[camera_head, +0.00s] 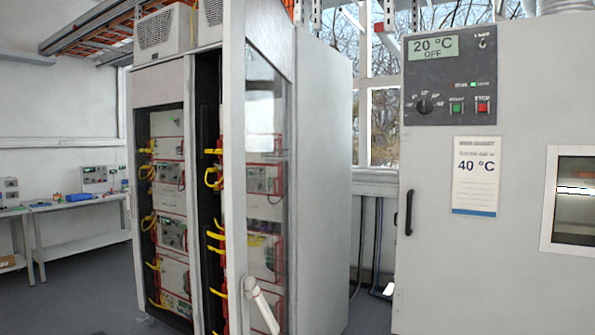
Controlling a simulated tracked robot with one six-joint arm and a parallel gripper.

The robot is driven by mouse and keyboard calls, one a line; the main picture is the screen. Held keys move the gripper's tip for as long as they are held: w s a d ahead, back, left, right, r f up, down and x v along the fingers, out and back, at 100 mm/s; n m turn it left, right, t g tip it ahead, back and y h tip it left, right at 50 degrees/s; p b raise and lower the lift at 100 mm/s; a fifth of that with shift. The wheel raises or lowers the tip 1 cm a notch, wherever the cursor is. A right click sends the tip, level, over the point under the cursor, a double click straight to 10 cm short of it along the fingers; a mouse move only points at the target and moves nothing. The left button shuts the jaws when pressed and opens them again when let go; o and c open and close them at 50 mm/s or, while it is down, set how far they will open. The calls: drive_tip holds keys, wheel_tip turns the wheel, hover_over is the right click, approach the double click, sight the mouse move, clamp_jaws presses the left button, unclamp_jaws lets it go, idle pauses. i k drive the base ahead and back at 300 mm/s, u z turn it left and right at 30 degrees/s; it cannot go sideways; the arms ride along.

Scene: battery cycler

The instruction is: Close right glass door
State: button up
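The right glass door (234,160) has a white frame and stands swung out from the tall cycler cabinet (322,150). Its glass pane (266,115) is seen at a slant, with red-edged modules showing through it. A white bar-shaped handle (262,306) sits low on the door, tilted, near the bottom of the view. The right bay (208,100) is uncovered in the gap left of the door frame, with yellow cables inside. The left glass door (166,215) looks shut over its bay. My gripper is not in view.
A grey chamber (500,240) with a display and a black handle (409,212) stands at right. A narrow gap with dark pipes (372,245) separates it from the cabinet. Benches (85,235) stand at far left. Open floor (80,300) lies at lower left.

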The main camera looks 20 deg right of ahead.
sight(267, 27)
drive_tip(key=u, duration=0.05)
drive_tip(key=i, duration=1)
drive_tip(key=u, duration=0.9)
drive_tip(key=k, duration=0.4)
drive_tip(key=u, duration=0.4)
